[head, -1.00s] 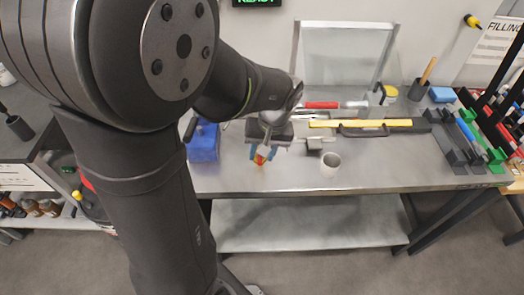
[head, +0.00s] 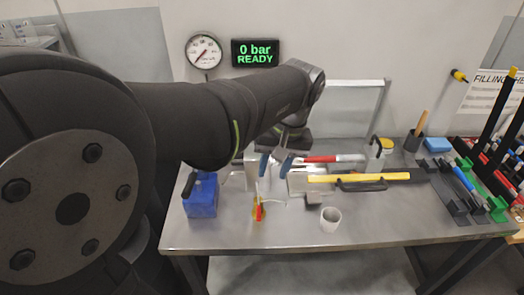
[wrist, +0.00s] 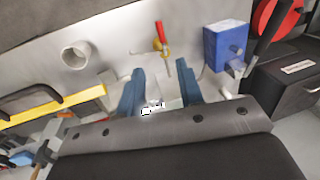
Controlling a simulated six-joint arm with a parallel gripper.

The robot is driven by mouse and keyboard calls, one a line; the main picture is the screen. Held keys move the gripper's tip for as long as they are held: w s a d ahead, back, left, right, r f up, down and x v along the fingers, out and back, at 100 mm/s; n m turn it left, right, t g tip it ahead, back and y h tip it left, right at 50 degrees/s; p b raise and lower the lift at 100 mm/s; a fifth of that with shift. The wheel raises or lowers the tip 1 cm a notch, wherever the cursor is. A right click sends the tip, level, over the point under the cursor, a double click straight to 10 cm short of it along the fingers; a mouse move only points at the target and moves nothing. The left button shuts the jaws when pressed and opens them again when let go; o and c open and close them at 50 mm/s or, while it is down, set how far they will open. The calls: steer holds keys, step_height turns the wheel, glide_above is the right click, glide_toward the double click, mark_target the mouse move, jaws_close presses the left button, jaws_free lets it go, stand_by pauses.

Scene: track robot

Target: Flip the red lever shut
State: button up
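The red lever (head: 259,212) sits on a small yellow valve body near the front of the bench, right of the blue box. It also shows in the wrist view (wrist: 160,30), where its handle points to the top of the picture, with the yellow part (wrist: 157,45) below. Thin pale pipes meet the valve there. My gripper (head: 275,165) is above the bench, behind the lever and apart from it. Its two blue fingers are spread with a gap between them in the wrist view (wrist: 161,85). It holds no lever.
A blue box (head: 202,197) stands left of the valve and a white cup (head: 331,219) right of it. A yellow bar (head: 355,179) and a red-handled tool (head: 330,159) lie to the right. A green display (head: 255,52) reads 0 bar READY, beside a round gauge (head: 203,52).

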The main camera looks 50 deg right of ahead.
mark_target(258, 213)
steer(key=shift+s+d+r, duration=0.1)
steer(key=shift+r, duration=0.55)
steer(key=shift+s+d+r, duration=0.1)
steer(key=shift+r, duration=0.5)
steer(key=shift+f, duration=0.15)
steer(key=a+f, duration=0.1)
steer(key=f, duration=0.4)
steer(key=w+f, duration=0.1)
steer(key=f, duration=0.5)
steer(key=w+a+f, duration=0.1)
steer(key=f, duration=0.5)
steer(key=shift+w+a, duration=0.25)
steer(key=shift+a, duration=0.05)
steer(key=shift+f, duration=0.15)
steer(key=shift+w+a+r+m, duration=0.1)
steer(key=shift+w+r+m, duration=0.1)
steer(key=shift+m, duration=0.2)
steer(key=shift+w+a+m, duration=0.15)
steer(key=shift+a+m, duration=0.1)
steer(key=shift+m, duration=0.45)
stand_by(0.3)
